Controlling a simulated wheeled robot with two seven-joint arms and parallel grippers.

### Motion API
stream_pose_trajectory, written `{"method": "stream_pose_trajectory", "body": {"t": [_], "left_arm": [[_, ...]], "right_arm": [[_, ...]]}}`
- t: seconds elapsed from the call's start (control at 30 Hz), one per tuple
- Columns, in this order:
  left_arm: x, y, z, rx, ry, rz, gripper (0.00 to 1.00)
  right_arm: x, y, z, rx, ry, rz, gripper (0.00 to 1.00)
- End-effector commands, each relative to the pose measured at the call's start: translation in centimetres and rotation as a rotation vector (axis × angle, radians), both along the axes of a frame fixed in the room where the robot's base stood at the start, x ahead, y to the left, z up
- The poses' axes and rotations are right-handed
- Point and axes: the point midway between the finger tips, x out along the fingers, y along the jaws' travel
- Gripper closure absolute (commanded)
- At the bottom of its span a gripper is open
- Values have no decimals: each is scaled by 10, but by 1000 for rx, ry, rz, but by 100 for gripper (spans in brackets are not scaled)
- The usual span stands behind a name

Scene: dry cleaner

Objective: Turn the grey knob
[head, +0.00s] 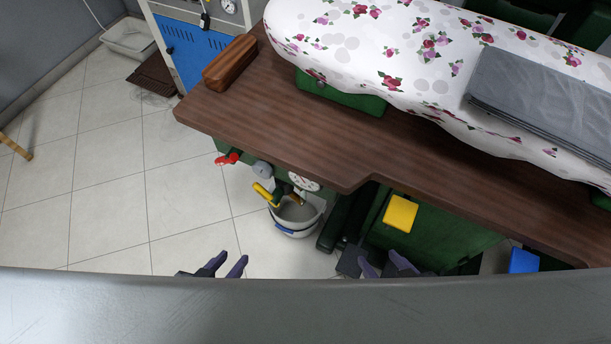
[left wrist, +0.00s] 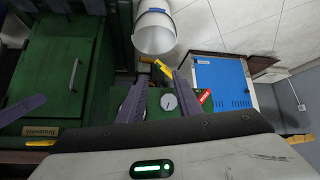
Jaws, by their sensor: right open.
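The grey knob (head: 262,169) is on the green panel under the front edge of the wooden counter, between a red handle (head: 228,158) and a yellow handle (head: 264,190). My left gripper (head: 229,262) is open and empty, apart from the knob and nearer to me in the head view. Its two purple fingers (left wrist: 159,90) also show spread in the left wrist view, toward the panel. My right gripper (head: 384,265) is open and empty, further right, near the green cabinet.
A round white gauge (head: 303,181) is beside the yellow handle. A white bucket (head: 297,228) stands below it. The wooden counter (head: 235,112) overhangs the panel and carries a flowered ironing board (head: 350,50). Tiled floor (head: 180,195) is clear to the left.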

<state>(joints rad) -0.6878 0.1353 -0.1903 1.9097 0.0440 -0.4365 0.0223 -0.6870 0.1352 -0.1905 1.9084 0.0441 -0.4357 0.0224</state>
Motion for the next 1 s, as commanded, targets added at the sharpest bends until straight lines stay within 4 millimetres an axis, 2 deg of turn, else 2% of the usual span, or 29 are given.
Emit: {"method": "stream_pose_trajectory", "body": {"t": [0.47,0.5,0.63,0.7,0.8,0.87,1.0], "left_arm": [[0,0,0,0,0,0,69],[0,0,0,0,-1,0,67],[8,-2,-9,-8,-29,-1,45],[23,-2,-20,-21,-87,-3,35],[55,-4,-39,-55,-220,-10,35],[76,-4,-47,-83,-315,-19,35],[114,-5,-55,-155,-522,-47,35]], "right_arm": [[0,0,0,0,-1,0,49],[0,0,0,0,-1,0,49],[1,0,-10,1,-2,1,49],[2,1,-25,1,-3,1,49],[3,2,-55,3,-2,5,49],[5,7,-66,8,-10,13,49],[7,13,-92,16,-19,28,49]]}}
